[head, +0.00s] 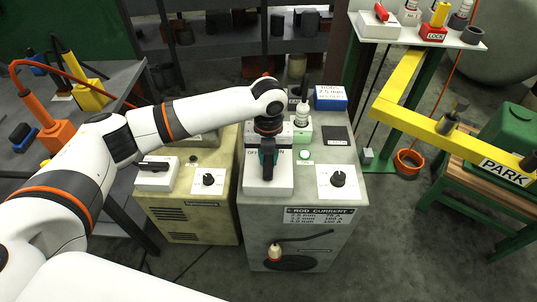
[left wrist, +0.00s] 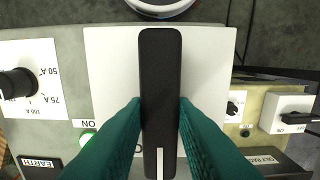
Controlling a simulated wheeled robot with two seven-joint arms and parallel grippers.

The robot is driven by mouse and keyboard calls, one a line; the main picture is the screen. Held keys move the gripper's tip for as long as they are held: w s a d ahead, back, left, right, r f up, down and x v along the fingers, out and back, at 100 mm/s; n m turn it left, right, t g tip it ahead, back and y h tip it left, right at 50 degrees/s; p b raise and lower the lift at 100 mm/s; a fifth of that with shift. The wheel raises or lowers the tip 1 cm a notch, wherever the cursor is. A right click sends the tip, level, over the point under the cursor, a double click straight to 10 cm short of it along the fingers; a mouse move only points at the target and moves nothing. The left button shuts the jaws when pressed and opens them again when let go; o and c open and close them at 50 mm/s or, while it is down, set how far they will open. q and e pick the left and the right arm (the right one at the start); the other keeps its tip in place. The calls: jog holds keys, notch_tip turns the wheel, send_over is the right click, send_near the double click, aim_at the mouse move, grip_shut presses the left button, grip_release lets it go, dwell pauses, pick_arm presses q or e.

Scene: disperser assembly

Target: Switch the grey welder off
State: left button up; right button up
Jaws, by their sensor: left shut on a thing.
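The grey welder (head: 253,213) stands in the middle of the head view. A white switch plate (head: 282,184) on its top carries a black lever (head: 267,172), with OFF lettering partly covered by my gripper. In the left wrist view the black lever (left wrist: 160,65) runs lengthwise over the white plate (left wrist: 110,70). My left gripper (head: 267,150) comes from above, and its teal fingers (left wrist: 160,108) are shut on the lever from both sides. A green lamp (head: 304,155) beside the plate looks lit. My right gripper is not in view.
A yellowish welder (head: 190,228) with its own white switch (head: 155,174) and dial (head: 209,180) stands close on the left. The grey welder's dial (head: 338,180), a bottle (head: 302,115) and a blue box (head: 330,98) are near my gripper. A yellow PARK rail (head: 425,128) is at right.

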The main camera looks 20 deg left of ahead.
pick_arm(q)
jog(key=shift+r+n+p, duration=0.2)
jog(key=shift+n+p, duration=0.2)
jog(key=shift+p, duration=0.35)
jog(key=n+p, duration=1)
jog(key=p, duration=0.2)
jog(key=shift+r, duration=0.1)
jog(key=n+p, duration=0.3)
jog(key=n, duration=0.1)
jog(key=shift+w+f+n+p, duration=0.1)
jog(key=shift+f+n+p, duration=0.1)
jog(key=shift+n+p, duration=1.15)
jog(key=shift+n, duration=0.35)
jog(key=o, duration=1)
jog(key=shift+b, duration=0.3)
